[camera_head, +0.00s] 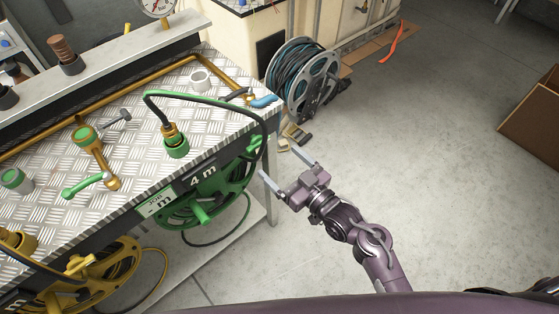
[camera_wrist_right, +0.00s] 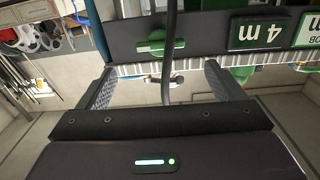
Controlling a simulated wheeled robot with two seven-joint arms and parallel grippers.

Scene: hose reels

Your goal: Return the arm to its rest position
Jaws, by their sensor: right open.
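My right gripper (camera_head: 290,170) is open in the head view, with its two fingers spread beside the right end of the workbench. Nothing shows between its fingertips in the head view. In the right wrist view its two fingers (camera_wrist_right: 158,88) stand apart, and a dark hose (camera_wrist_right: 168,50) runs vertically across the gap; I cannot tell how close it is. The green hose reel (camera_head: 203,203) hangs on the bench front, left of the gripper. Its hose loops up over the bench top to a green connector (camera_head: 175,143). My left gripper is not in view.
A yellow reel (camera_head: 95,275) hangs at lower left. A blue-grey hose reel (camera_head: 302,80) stands behind the gripper. A brown box (camera_head: 535,120) is at right. The floor between is clear.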

